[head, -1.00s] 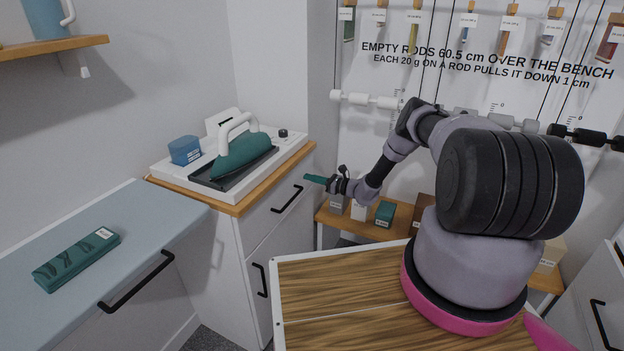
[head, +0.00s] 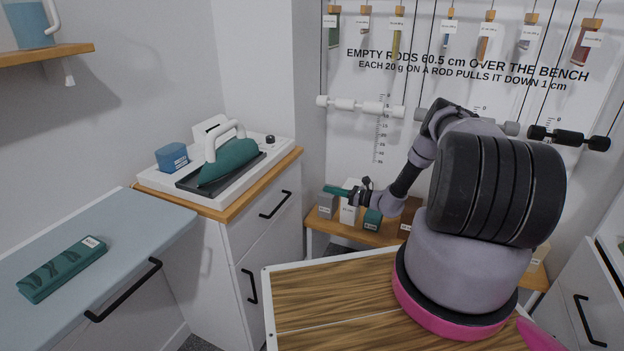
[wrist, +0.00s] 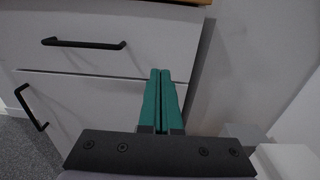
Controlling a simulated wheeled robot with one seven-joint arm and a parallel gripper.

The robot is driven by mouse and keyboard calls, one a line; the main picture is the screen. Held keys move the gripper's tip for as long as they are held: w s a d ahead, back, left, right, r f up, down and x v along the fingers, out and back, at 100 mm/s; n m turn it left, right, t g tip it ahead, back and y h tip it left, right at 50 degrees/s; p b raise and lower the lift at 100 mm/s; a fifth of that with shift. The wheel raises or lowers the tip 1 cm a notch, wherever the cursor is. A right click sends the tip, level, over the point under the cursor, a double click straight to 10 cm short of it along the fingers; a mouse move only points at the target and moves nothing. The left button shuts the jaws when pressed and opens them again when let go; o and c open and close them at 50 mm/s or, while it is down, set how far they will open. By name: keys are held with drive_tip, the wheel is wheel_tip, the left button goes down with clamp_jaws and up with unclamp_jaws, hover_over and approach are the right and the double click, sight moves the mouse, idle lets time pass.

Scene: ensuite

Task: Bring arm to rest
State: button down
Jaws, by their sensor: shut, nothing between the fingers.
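My gripper (head: 337,191) is at the end of my arm, which reaches out low to the left over the wooden bench in the head view. Its green fingers point left, just above the small blocks. In the wrist view my gripper (wrist: 161,80) has its two green fingers side by side, shut with nothing between them. It faces the front of a white drawer cabinet (wrist: 110,95) with black handles.
The wooden bench (head: 345,232) carries a grey block (head: 327,206), a white block (head: 348,214) and a green block (head: 372,219) close to my gripper. The white cabinet (head: 225,240) stands to the left, with a teal iron (head: 228,162) on top.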

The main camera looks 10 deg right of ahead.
drive_tip(key=s+a+r+n+g+h, duration=0.25)
drive_tip(key=r+n, duration=0.25)
drive_tip(key=r, duration=0.7)
drive_tip(key=s+a+r+n+g+h, duration=0.1)
drive_tip(key=s+a+r+n+g, duration=0.2)
drive_tip(key=r, duration=0.9)
drive_tip(key=s+a+r+n+g+h, duration=0.1)
drive_tip(key=s+r+n+g, duration=0.4)
drive_tip(key=r, duration=0.8)
drive_tip(key=s+d+r+n+t+h, duration=0.1)
drive_tip(key=s+r+n+t+h, duration=0.1)
drive_tip(key=s+r, duration=0.4)
drive_tip(key=s+d+r+n+t+h, duration=0.1)
drive_tip(key=s+r+n+t+h, duration=0.2)
drive_tip(key=s, duration=1.1)
drive_tip(key=s+d+r+n+t+h, duration=0.1)
drive_tip(key=s+r+n+t+h, duration=0.1)
drive_tip(key=s+r, duration=0.7)
drive_tip(key=shift+s+d+r+n+h, duration=0.35)
drive_tip(key=shift+s+r+n+h, duration=0.05)
drive_tip(key=shift+r+h, duration=0.25)
